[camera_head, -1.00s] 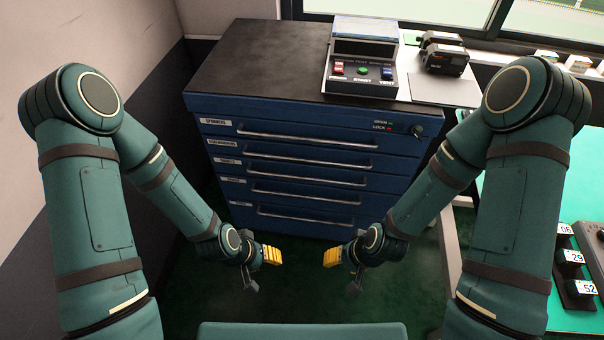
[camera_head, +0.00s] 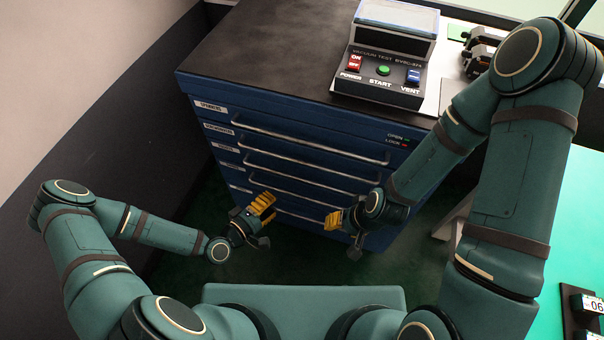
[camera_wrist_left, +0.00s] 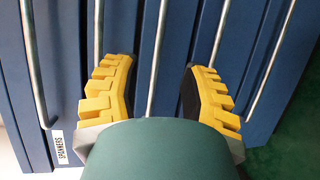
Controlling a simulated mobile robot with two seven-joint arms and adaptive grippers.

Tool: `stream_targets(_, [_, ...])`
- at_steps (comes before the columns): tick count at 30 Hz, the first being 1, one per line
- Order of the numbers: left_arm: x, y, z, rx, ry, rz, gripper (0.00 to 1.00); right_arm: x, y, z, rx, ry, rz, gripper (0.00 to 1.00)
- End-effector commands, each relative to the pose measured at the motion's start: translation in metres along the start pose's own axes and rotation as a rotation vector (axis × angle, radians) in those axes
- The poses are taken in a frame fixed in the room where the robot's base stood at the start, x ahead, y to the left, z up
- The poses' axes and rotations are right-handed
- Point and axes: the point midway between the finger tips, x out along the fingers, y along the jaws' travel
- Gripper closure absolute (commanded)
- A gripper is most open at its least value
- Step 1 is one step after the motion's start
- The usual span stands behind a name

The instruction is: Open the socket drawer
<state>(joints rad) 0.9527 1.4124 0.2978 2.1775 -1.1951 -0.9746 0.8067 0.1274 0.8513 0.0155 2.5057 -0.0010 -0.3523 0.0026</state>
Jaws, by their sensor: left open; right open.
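The blue drawer cabinet (camera_head: 275,103) stands ahead with several drawers, all shut, each with a long bar handle. My left gripper (camera_head: 262,222) is open and empty in front of the lower drawers. In the left wrist view its yellow fingers (camera_wrist_left: 160,85) point at the drawer fronts, with the middle drawer's handle (camera_wrist_left: 158,50) lined up between them, apparently untouched. My right gripper (camera_head: 345,228) is open in front of the lower right part.
An OPEN/LOCK marking (camera_head: 398,140) with a red light is at the cabinet's upper right. A vacuum test unit (camera_head: 384,70) stands on the cabinet top. A wall (camera_head: 95,120) is close on the left; a green-topped table (camera_head: 575,215) is at right.

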Motion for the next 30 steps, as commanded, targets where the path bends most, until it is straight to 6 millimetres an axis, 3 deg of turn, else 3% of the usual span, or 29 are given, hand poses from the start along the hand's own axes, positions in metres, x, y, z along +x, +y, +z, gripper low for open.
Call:
stream_targets(5, [0.021, 0.0, 0.001, 0.002, -0.004, 0.002, 0.57, 0.002, 0.001, 0.0, 0.0, 0.001, 0.0, 0.53])
stream_targets(18, [0.105, -0.001, 0.002, 0.003, -0.005, -0.001, 0.57, 0.009, 0.003, -0.001, -0.001, 0.005, 0.0, 0.53])
stream_targets(24, [0.128, -0.001, 0.002, 0.002, -0.005, -0.002, 0.57, 0.011, 0.004, -0.001, -0.001, 0.006, 0.0, 0.53])
stream_targets(30, [0.136, 0.0, 0.001, 0.001, -0.004, -0.003, 0.57, 0.012, 0.004, -0.002, -0.001, 0.006, 0.0, 0.53])
